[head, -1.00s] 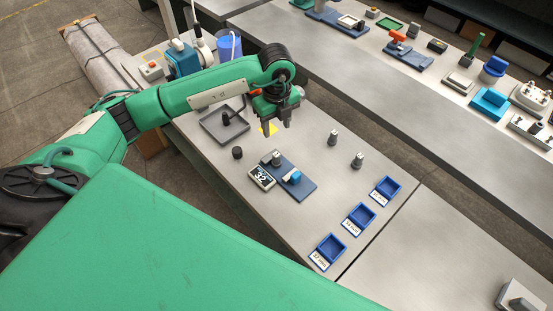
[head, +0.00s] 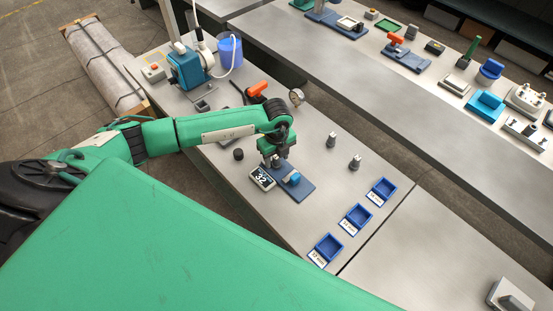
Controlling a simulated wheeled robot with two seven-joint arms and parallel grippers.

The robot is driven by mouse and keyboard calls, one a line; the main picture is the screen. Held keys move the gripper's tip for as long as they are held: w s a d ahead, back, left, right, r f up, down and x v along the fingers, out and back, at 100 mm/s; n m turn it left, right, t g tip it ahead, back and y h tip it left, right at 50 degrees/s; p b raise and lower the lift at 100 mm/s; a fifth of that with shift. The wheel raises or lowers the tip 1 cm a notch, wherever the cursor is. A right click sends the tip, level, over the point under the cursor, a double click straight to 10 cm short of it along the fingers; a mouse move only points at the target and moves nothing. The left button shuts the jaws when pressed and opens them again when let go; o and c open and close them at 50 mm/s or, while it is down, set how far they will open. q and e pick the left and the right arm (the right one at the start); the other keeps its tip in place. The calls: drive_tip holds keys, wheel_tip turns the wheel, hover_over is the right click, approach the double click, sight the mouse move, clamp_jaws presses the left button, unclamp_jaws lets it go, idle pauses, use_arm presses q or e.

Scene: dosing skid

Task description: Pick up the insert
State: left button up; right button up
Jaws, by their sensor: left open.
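My left gripper (head: 275,161) is open and points down at the far end of the blue plate (head: 303,188). Its fingers are beside a small grey insert on that plate, now mostly hidden by them; I cannot tell whether they touch it. My right gripper is not in view.
A display reading 32 (head: 262,178) and a light-blue part (head: 292,177) are at the plate. A dark knob-like piece (head: 238,154) stands left of it. Three blue labelled trays (head: 329,246) line the right. A blue pump (head: 186,70) stands at the back left.

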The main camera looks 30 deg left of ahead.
use_arm(q)
clamp_jaws()
idle(0.3)
